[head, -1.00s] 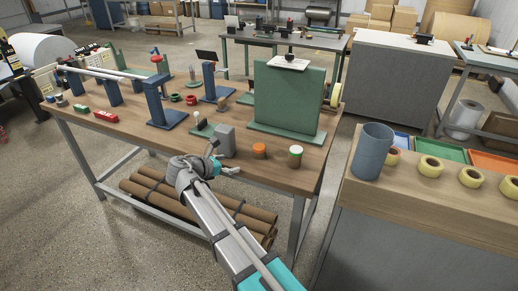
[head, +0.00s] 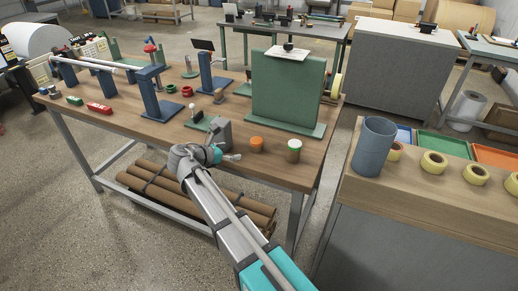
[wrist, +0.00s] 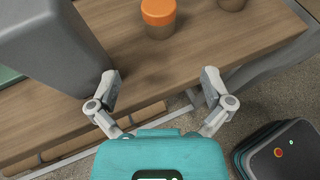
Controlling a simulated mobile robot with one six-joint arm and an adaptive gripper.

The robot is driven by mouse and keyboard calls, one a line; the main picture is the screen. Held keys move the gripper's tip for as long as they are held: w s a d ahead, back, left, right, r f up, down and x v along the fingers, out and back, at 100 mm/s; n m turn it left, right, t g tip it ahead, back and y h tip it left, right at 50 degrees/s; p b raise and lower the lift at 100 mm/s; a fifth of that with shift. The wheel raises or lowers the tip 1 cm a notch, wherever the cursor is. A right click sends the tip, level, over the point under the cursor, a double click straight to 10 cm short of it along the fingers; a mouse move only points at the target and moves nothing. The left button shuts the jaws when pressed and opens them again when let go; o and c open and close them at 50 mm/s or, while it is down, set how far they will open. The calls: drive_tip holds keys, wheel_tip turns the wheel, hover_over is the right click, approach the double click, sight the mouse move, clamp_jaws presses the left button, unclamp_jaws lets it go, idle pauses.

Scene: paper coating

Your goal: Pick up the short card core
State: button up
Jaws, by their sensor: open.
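My gripper (head: 226,156) is at the front edge of the wooden workbench (head: 130,118), close to a grey block. In the wrist view my gripper (wrist: 160,77) has its two fingers wide apart with nothing between them; bench top and edge show beyond them. I cannot surely identify the short card core. A small brown piece (head: 219,96) stands on the bench behind the block, beside a blue stand, but it is too small to tell. Long brown card tubes (head: 195,195) lie on the shelf under the bench.
The grey block (wrist: 55,45) is just left of my fingers. A green upright panel (head: 288,92) is behind. A blue-grey cylinder (head: 374,147) and yellow tape rolls (head: 433,163) occupy the right counter.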

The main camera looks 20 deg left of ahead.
sight(252, 146)
drive_tip(key=b+x, duration=0.2)
drive_tip(key=x, duration=0.5)
drive_tip(key=shift+f, duration=0.1)
drive_tip(key=shift+w+d+b, duration=0.1)
drive_tip(key=shift+w+b, duration=0.1)
drive_tip(key=shift+b, duration=0.1)
drive_tip(key=shift+b+x, duration=0.8)
drive_tip(key=shift+x, duration=1.85)
drive_tip(key=c, duration=1)
